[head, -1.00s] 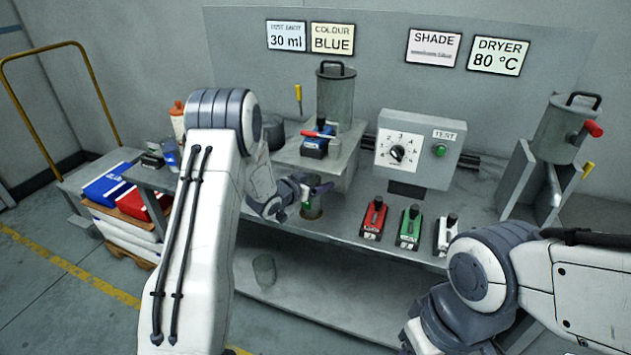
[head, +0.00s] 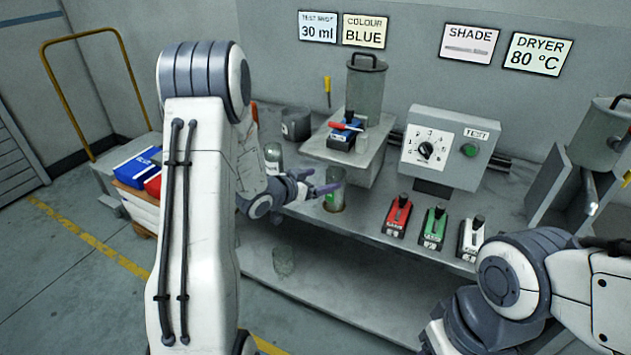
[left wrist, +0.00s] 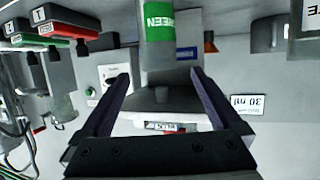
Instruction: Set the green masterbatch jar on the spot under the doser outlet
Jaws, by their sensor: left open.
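The green masterbatch jar (head: 335,197), clear with a green label, stands upright on a round brownish-rimmed spot (head: 331,209) on the bench, in front of the grey block under the hopper. In the left wrist view the jar (left wrist: 158,45) shows its GREEN label, upside down, beyond the fingertips. My left gripper (head: 322,186) is open beside the jar, its dark fingers at the jar's upper part in the head view. The wrist view shows the gripper (left wrist: 162,92) with nothing between its fingers. The doser outlet itself is not clear. My right gripper is out of view.
The hopper (head: 365,88) and a blue unit with a red lever (head: 345,133) stand on the grey block (head: 350,165). Red (head: 397,215), green (head: 434,228) and white (head: 472,238) units line the bench front. A clear vessel (head: 283,261) stands on the lower shelf.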

